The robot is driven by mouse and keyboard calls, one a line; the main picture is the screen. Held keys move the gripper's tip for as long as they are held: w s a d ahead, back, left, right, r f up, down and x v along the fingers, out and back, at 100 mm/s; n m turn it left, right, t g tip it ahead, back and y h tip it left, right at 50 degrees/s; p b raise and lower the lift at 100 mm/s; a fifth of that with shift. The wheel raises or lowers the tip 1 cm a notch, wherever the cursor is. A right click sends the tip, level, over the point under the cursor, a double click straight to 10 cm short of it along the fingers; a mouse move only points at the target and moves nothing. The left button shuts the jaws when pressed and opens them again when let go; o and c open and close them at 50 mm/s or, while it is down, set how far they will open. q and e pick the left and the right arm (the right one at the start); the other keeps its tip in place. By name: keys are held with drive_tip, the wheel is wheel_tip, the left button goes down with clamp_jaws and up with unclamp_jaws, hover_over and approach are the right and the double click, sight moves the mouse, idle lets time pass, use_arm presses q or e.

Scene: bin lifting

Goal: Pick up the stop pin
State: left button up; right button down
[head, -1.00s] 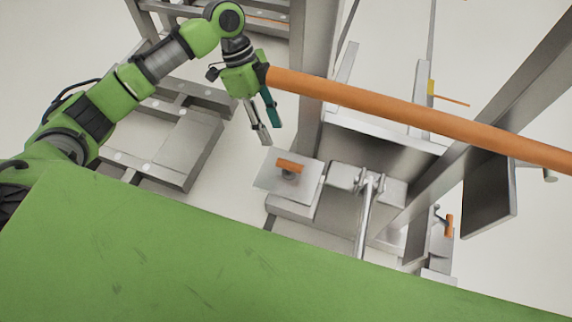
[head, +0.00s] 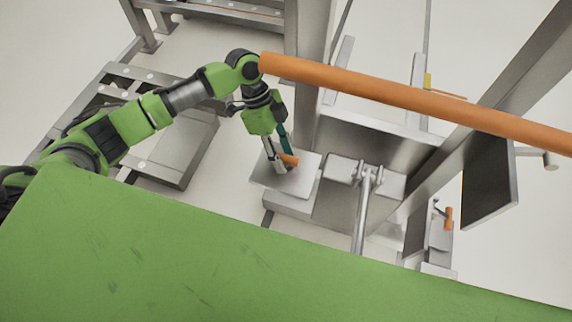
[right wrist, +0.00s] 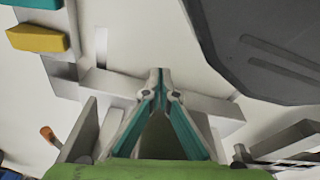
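The stop pin shows as a short orange handle (head: 289,159) above a square grey plate (head: 308,178) in the head view. My left gripper (head: 284,162) has come down from above to it. Its grey finger is on the near side of the handle and its teal finger on the far side, apart from each other. The fingers hide part of the handle, and I cannot tell whether they touch it. In the right wrist view my right gripper (right wrist: 159,73) has its fingertips together with nothing visible between them.
A long orange bar (head: 410,98) crosses above the plate, close to my left wrist. A grey upright post (head: 308,70) stands just behind. Another orange handle (head: 449,217) is at the right. A green surface (head: 200,250) fills the front.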

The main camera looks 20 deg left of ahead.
use_arm(q)
clamp_jaws()
drive_tip(key=shift+r, duration=0.1)
